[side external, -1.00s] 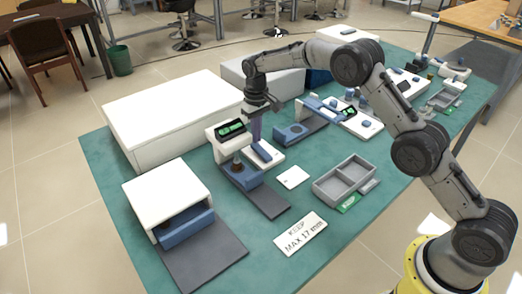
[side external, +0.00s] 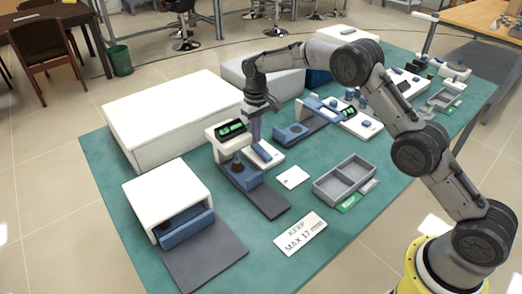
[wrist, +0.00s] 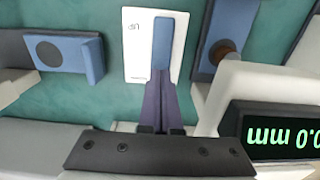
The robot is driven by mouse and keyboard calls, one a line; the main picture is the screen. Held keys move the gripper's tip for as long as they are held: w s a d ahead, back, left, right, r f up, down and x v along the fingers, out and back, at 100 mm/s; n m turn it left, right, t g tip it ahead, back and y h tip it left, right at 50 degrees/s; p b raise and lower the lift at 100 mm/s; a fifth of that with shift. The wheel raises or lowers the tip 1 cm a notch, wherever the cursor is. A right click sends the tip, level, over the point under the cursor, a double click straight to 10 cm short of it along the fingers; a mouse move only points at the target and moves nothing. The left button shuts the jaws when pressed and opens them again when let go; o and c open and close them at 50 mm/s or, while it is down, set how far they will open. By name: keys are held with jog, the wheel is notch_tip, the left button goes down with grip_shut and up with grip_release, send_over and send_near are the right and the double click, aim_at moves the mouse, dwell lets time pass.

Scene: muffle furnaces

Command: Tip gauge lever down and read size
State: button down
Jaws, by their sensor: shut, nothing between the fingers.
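The gauge (side external: 231,130) is a white unit with a lit green readout, standing over a blue base with a dark strip in front. In the wrist view its readout (wrist: 285,132) appears upside down and partly cut off, showing "0.0 mm". Beside it lies a white plate (wrist: 134,60) marked "UP", carrying a blue lever (wrist: 163,42). The lever also shows in the side view (side external: 262,151). My gripper (wrist: 160,84) is shut and empty, its purple fingers over the near end of the lever. I cannot tell whether they touch it.
A brown round piece (wrist: 222,50) sits at the gauge's blue base. A sign (side external: 300,233) reads "KEEP MAX 17 mm". A grey two-compartment tray (side external: 345,179) and a small white card (side external: 292,177) lie to the right. A white furnace (side external: 165,195) stands front left.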

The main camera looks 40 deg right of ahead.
aim_at(257, 145)
jog(key=shift+f, duration=1.05)
dwell(0.4)
jog(key=shift+r, duration=3.55)
jog(key=shift+r, duration=0.1)
